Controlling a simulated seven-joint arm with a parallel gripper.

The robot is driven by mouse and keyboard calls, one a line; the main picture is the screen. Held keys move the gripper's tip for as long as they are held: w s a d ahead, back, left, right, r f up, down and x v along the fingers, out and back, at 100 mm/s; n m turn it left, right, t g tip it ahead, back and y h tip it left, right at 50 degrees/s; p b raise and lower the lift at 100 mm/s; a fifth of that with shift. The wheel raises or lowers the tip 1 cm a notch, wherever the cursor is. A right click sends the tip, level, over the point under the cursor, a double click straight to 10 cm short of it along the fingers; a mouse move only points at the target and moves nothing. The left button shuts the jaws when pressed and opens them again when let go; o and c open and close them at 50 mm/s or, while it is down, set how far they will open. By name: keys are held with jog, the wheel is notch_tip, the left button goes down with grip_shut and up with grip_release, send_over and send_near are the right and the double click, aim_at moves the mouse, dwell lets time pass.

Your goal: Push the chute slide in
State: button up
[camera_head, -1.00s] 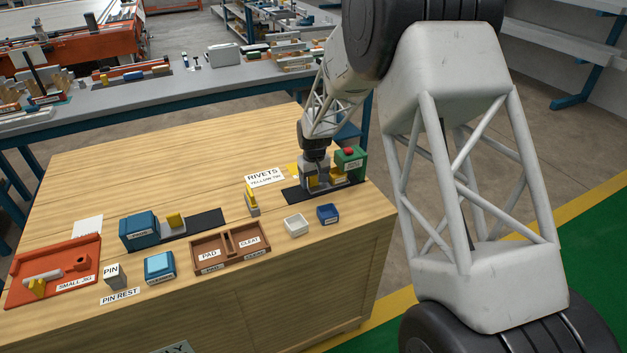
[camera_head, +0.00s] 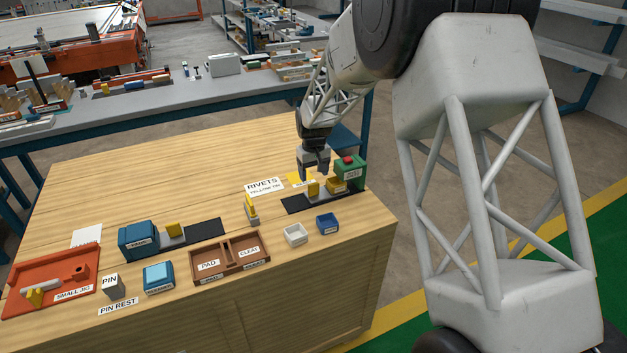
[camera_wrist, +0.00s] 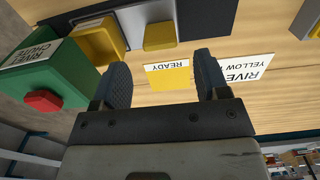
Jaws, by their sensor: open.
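The green rivet chute (camera_head: 350,171) with a red button stands at the right end of a dark strip on the bench; it also shows at the left of the wrist view (camera_wrist: 45,72). The chute slide, a grey plate (camera_wrist: 140,22) with a yellow handle (camera_wrist: 160,36), lies beside the tray; the handle shows in the head view (camera_head: 313,188). A small gap separates handle and tray. My gripper (camera_head: 313,173) is open and empty above the slide. Its fingers (camera_wrist: 163,78) appear clear of the handle in the wrist view.
A yellow READY card (camera_wrist: 168,75) and a RIVETS label (camera_head: 264,186) lie near the slide. A yellow-topped upright piece (camera_head: 251,208) stands to the left. The bench's back left is clear.

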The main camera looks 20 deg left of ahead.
jog(key=shift+r, duration=0.35)
jog(key=c, duration=0.5)
jog(key=shift+n, duration=0.3)
jog(key=shift+c, duration=0.3)
jog(key=n, duration=0.3)
jog(key=shift+s+a+f+t+h, duration=0.1)
jog(key=shift+s+f+t+h, duration=0.05)
jog(key=shift+s+t+h, duration=0.2)
jog(key=n, duration=0.3)
jog(key=shift+s+a+n+h, duration=0.1)
jog(key=shift+s+n+h, duration=0.05)
jog(key=shift+n+h, duration=0.25)
jog(key=n, duration=0.2)
jog(key=n+t, duration=0.1)
jog(key=n+h, duration=0.1)
jog(key=n, duration=0.1)
jog(key=shift+s+a+f+n, duration=0.1)
jog(key=shift+s+a+n, duration=0.1)
jog(key=shift+a+n, duration=0.1)
jog(key=n, duration=0.1)
jog(key=n+t, duration=0.1)
jog(key=n, duration=0.3)
jog(key=shift+s+a+t+h, duration=0.1)
jog(key=shift+a+t+h, duration=0.15)
jog(key=shift+a+h, duration=0.1)
